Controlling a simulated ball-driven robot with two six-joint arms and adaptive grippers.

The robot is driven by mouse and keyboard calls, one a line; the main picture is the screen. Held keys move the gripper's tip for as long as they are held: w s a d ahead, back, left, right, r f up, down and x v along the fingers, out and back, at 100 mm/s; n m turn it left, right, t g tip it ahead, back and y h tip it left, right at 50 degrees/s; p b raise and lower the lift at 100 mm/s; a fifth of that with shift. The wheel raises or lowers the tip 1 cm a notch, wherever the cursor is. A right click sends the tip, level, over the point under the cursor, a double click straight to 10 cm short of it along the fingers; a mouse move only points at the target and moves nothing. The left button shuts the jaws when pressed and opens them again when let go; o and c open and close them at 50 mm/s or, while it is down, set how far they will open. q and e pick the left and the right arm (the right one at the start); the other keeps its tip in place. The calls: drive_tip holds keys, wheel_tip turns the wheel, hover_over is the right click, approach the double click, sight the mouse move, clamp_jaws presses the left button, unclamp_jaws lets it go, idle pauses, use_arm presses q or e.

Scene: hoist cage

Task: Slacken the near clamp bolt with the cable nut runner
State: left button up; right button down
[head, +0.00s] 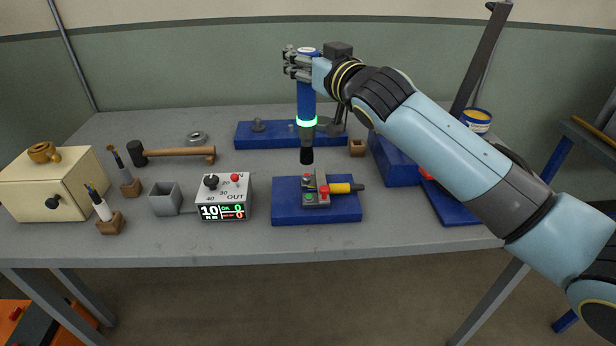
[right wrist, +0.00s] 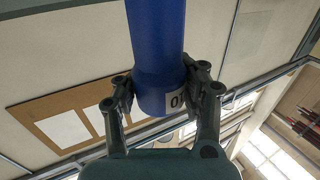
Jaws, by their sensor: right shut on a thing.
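The cable nut runner (head: 306,98) is a blue upright cylinder with a glowing green ring and a black socket end pointing down. My right gripper (head: 299,62) is shut around its upper part. The right wrist view shows the fingers (right wrist: 160,88) on both sides of the blue body (right wrist: 156,40), near a white label. The socket hangs over the back of the near blue plate (head: 340,208), seemingly just above the grey clamp (head: 316,190), which has red and green spots and a yellow cylinder. I cannot make out the bolt head or whether the socket touches it. My left gripper is not in view.
A grey control box (head: 222,197) with a lit display stands left of the near plate. A far blue plate (head: 270,135) lies behind. A hammer (head: 175,153), grey cup (head: 165,199) and cream box (head: 55,185) are at left. My right arm covers the right side.

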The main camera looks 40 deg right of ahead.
drive_tip(key=s+a+p, duration=0.1)
drive_tip(key=s+a+r, duration=0.1)
drive_tip(key=s, duration=0.1)
drive_tip(key=s+a+r+p, duration=0.1)
drive_tip(key=shift+s+r+p, duration=0.25)
drive_tip(key=shift+s+p, duration=0.05)
drive_tip(key=shift+s, duration=0.1)
wheel_tip(320, 180, down, 7)
drive_tip(key=b, duration=0.6)
drive_tip(key=shift+s+a+r, duration=0.15)
drive_tip(key=shift+s+r, duration=0.05)
drive_tip(key=shift+s, duration=0.05)
drive_tip(key=shift+f+b, duration=0.45)
drive_tip(key=shift+f, duration=0.05)
idle(0.7)
drive_tip(key=shift+s+f, duration=0.1)
drive_tip(key=shift+f, duration=0.15)
idle(0.4)
